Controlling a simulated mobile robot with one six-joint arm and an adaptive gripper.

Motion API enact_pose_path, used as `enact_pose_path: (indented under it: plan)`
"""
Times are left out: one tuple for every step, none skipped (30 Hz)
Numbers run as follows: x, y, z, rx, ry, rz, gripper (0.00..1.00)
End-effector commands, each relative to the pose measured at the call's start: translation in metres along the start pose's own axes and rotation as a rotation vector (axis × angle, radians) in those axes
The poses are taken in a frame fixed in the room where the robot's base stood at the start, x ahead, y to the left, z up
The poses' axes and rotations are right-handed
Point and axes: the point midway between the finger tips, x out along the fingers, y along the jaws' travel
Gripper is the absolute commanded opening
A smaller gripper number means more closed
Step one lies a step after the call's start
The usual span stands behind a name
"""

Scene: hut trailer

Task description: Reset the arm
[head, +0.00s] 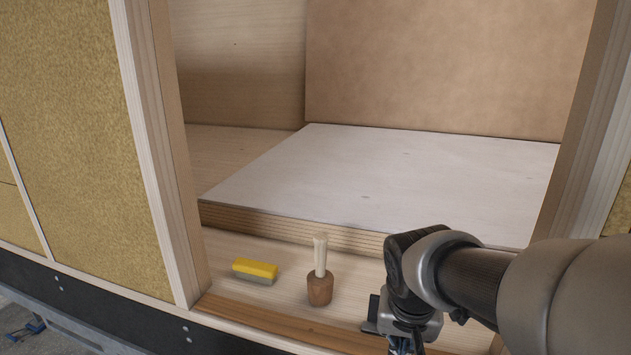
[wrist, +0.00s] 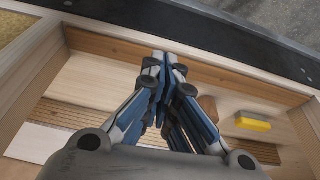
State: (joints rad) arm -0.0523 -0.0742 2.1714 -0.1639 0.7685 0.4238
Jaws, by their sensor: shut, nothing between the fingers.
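My gripper (wrist: 166,60) is shut and empty in the wrist view, with its fingertips together over the wooden sill. In the head view the arm comes in from the right, and the upper part of my gripper (head: 405,335) shows at the bottom edge; its fingertips are out of frame there. It is to the right of a small wooden pot holding a pale-bristled brush (head: 320,285). The pot also shows partly behind my fingers in the wrist view (wrist: 209,106).
A yellow and grey block (head: 255,270) lies on the wooden floor left of the pot. A raised white-topped platform (head: 390,180) stands behind them. Wooden posts frame the opening at left (head: 160,150) and right (head: 595,130). Floor between block and left post is clear.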

Motion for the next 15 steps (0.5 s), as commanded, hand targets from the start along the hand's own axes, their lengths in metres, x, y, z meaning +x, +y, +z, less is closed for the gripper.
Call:
enact_pose_path:
  plan:
    - [-0.019, 0.007, 0.015, -0.021, 0.018, -0.014, 0.0]
    - [-0.027, 0.011, 0.025, -0.036, 0.023, -0.021, 0.0]
    - [-0.037, 0.015, 0.037, -0.057, 0.031, -0.03, 0.0]
    - [-0.044, 0.018, 0.047, -0.072, 0.038, -0.038, 0.0]
    - [-0.05, 0.021, 0.057, -0.088, 0.043, -0.045, 0.0]
    - [-0.058, 0.025, 0.07, -0.109, 0.053, -0.054, 0.0]
    - [-0.062, 0.027, 0.08, -0.124, 0.059, -0.062, 0.0]
    - [-0.066, 0.029, 0.09, -0.14, 0.065, -0.068, 0.0]
    - [-0.071, 0.032, 0.101, -0.16, 0.073, -0.076, 0.0]
    - [-0.073, 0.034, 0.11, -0.172, 0.078, -0.082, 0.0]
    - [-0.075, 0.035, 0.117, -0.185, 0.084, -0.088, 0.0]
    - [-0.077, 0.036, 0.125, -0.201, 0.09, -0.093, 0.0]
    - [-0.078, 0.037, 0.131, -0.21, 0.094, -0.097, 0.0]
    - [-0.079, 0.038, 0.136, -0.219, 0.097, -0.101, 0.0]
    - [-0.079, 0.039, 0.141, -0.228, 0.101, -0.105, 0.0]
